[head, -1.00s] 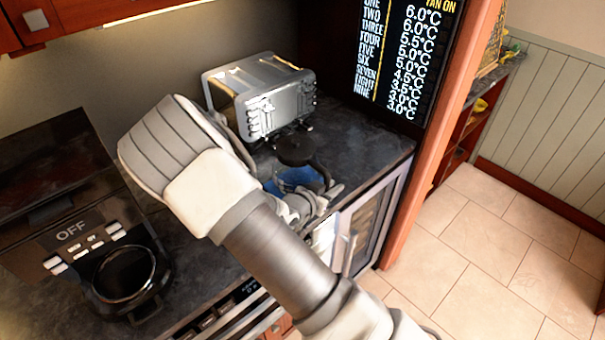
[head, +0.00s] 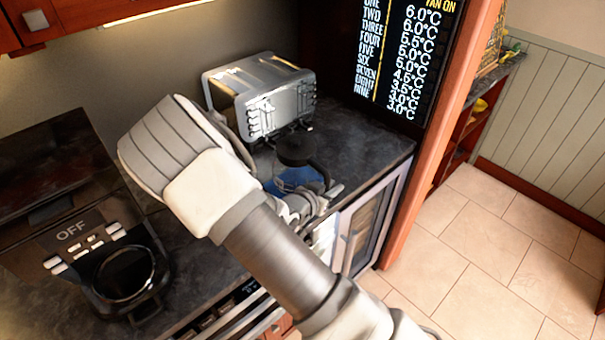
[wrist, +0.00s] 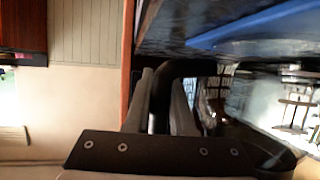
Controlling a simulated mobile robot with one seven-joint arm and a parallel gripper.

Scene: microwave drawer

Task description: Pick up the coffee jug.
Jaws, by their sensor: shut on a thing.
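The coffee jug (head: 294,149) is clear glass with a black lid and a black handle, at the right part of the dark counter. Blue (head: 298,178) shows through and around its glass in the head view, and a flat blue patch (wrist: 270,32) lies on the counter in the wrist view. My gripper (head: 326,193) is at the jug's right front side. I cannot tell whether the base touches the counter.
A silver toaster-like appliance (head: 262,97) stands close behind the jug. A black coffee machine (head: 60,210) is at the left. A dark display panel (head: 400,60) and a wooden upright (head: 455,110) bound the counter's right end. The tiled floor (head: 500,240) is clear.

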